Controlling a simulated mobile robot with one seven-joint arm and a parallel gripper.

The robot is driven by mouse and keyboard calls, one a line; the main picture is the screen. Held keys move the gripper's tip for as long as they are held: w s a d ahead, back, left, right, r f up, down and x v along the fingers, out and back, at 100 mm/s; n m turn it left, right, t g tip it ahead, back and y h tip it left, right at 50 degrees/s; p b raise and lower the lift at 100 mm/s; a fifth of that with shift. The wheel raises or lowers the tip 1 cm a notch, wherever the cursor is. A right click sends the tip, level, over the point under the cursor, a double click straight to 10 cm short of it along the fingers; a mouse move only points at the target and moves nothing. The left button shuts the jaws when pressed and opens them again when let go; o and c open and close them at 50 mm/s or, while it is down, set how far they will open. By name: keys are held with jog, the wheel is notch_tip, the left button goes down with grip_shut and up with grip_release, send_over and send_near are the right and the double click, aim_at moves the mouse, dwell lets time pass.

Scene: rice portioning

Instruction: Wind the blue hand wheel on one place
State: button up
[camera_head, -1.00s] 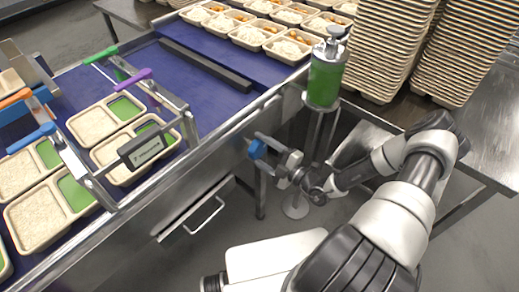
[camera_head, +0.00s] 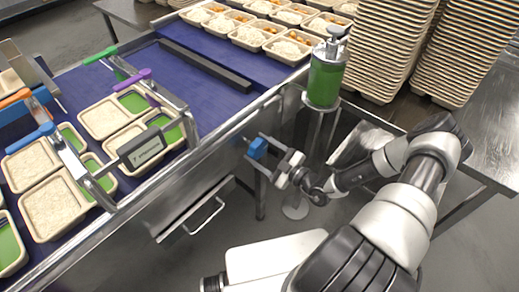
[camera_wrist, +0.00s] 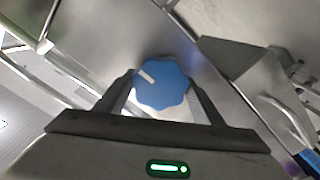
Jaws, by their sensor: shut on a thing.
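The blue hand wheel (camera_head: 258,147) sits on the near side of the conveyor's steel frame, below the belt. In the wrist view the wheel (camera_wrist: 162,88) is a lobed blue knob with a white mark at its upper left. My gripper (camera_head: 268,149) reaches it from the right. In the wrist view my gripper (camera_wrist: 160,82) has one dark finger on each side of the wheel, shut on its rim. The wheel's shaft is hidden behind it.
Trays of rice and green (camera_head: 52,208) lie on the blue belt (camera_head: 205,98) under coloured-handled gates. A green-filled dispenser (camera_head: 325,75) stands right of the belt, above my gripper. A drawer handle (camera_head: 205,217) juts out below. Stacked empty trays (camera_head: 385,45) stand at the back right.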

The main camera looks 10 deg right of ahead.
jog(key=o, duration=1)
jog(key=shift+o, duration=0.2)
jog(key=v, duration=1.7)
jog(key=shift+s+d, duration=0.15)
jog(key=shift+s, duration=0.05)
jog(key=shift+r, duration=0.1)
